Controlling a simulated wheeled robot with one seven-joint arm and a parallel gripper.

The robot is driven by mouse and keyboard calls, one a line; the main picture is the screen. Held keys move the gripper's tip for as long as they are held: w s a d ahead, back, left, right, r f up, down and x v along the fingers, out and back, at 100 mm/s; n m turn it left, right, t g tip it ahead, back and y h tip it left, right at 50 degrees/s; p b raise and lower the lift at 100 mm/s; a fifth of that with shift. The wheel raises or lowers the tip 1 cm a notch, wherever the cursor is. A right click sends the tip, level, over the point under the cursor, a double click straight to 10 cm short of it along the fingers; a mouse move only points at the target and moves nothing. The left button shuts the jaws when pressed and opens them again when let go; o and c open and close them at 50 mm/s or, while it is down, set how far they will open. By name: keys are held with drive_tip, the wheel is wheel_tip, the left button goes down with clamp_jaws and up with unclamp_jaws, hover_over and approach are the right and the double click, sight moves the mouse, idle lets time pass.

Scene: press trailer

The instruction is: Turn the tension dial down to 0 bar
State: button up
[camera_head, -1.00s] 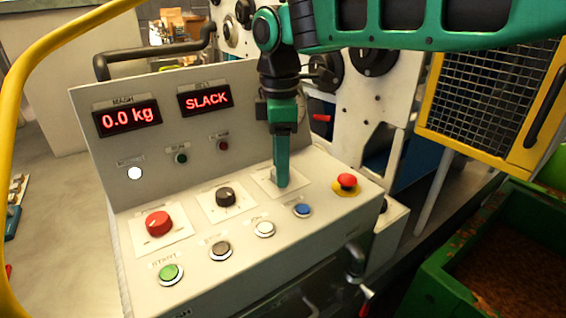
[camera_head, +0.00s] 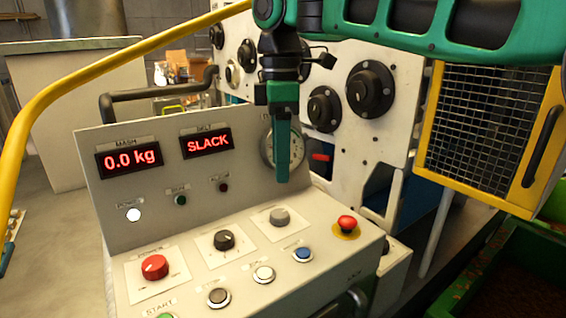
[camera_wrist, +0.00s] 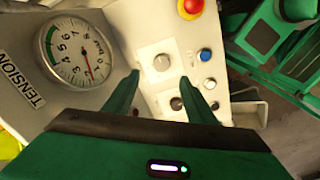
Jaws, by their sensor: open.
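The tension dial looks to be the grey round knob (camera_head: 279,217) on a white plate at the right of the sloped panel. In the wrist view this knob (camera_wrist: 162,62) lies between and beyond my fingertips. My gripper (camera_head: 283,178) points down above the knob, apart from it. In the wrist view its two fingers (camera_wrist: 160,80) are spread and empty. The gauge beside the TENSION label (camera_wrist: 68,52) has a red needle near its low numbers; the exact reading is unclear. In the head view my gripper partly hides this gauge (camera_head: 297,150).
A black knob (camera_head: 224,240) and a red knob (camera_head: 154,267) sit left of the grey knob. A red emergency button (camera_head: 346,223) and a blue button (camera_head: 302,254) are close by. The displays (camera_head: 207,143) read 0.0 kg and SLACK. A yellow rail (camera_head: 120,60) crosses the left.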

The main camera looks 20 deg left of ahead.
sight(280, 213)
drive_tip(key=shift+n, duration=0.6)
drive_tip(key=f, duration=1.1)
drive_tip(key=shift+s, duration=0.2)
drive_tip(key=c, duration=1)
